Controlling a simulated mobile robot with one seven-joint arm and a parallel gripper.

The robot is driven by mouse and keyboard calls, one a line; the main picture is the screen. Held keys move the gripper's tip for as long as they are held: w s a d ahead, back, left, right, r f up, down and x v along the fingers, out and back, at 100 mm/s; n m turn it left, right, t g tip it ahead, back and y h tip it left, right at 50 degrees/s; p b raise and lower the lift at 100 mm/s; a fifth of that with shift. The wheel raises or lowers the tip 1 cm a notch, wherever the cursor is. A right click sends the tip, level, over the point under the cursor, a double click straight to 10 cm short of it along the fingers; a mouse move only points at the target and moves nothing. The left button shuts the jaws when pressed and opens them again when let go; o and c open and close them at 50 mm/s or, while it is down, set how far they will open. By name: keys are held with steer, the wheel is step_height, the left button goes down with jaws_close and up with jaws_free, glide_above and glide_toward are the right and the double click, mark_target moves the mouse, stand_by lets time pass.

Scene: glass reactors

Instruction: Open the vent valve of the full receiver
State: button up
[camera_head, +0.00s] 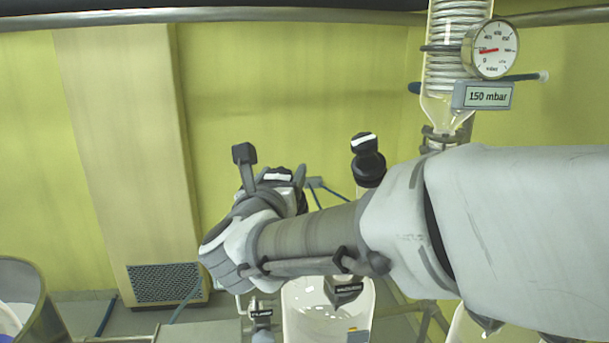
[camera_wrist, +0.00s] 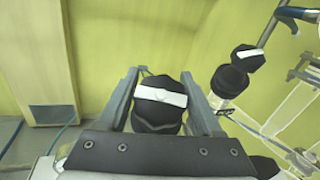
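A black valve knob (camera_wrist: 158,115) with a white stripe stands between the fingers of my gripper (camera_wrist: 160,76) in the wrist view. The stripe lies nearly straight across from finger to finger. The fingers flank the knob closely; whether they press on it cannot be told. In the head view the same knob's top (camera_head: 278,173) shows just above my gripper (camera_head: 273,178). A second black knob (camera_head: 364,142) with a white stripe stands to the right, also in the wrist view (camera_wrist: 246,58). A glass vessel (camera_head: 305,312) shows below my arm; my arm hides much of it and the knob's stem.
A glass condenser (camera_head: 455,75) with a round gauge (camera_head: 490,50) and a "150 mbar" sign (camera_head: 488,96) stands at upper right. A metal drum (camera_head: 38,305) is at lower left. A metal rail (camera_head: 220,15) crosses the top. Open space lies before the yellow wall.

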steer(key=c, duration=0.9)
steer(key=shift+r+n+y+p, duration=0.15)
steer(key=shift+n+y+p, duration=0.3)
steer(key=shift+p, duration=0.45)
